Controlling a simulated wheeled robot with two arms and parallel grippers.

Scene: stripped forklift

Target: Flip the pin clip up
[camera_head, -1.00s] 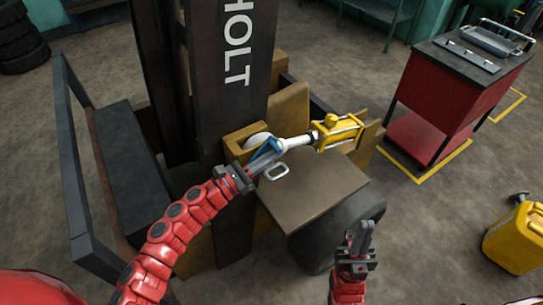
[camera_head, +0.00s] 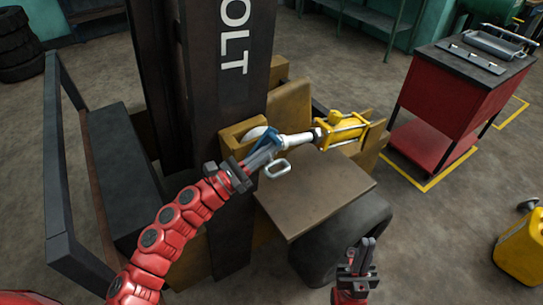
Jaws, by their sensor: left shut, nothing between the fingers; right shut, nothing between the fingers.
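The pin clip (camera_head: 278,169) looks like a pale metal loop. It hangs below the near end of the white rod of the yellow cylinder (camera_head: 343,130), above the brown plate. My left gripper (camera_head: 263,149) is shut with its fingertips up against the blue-grey rod end (camera_head: 270,141), just left of and above the clip. Whether the fingers touch the clip cannot be told. The pin itself is hidden behind the gripper. My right gripper (camera_head: 364,250) is shut and empty, pointing up in front of the black wheel.
The forklift's dark mast (camera_head: 212,100) stands behind my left gripper. The brown plate (camera_head: 315,190) lies below the clip, with the wheel (camera_head: 348,235) under it. A red tool cart (camera_head: 445,105) and a yellow can (camera_head: 522,250) stand right on open floor.

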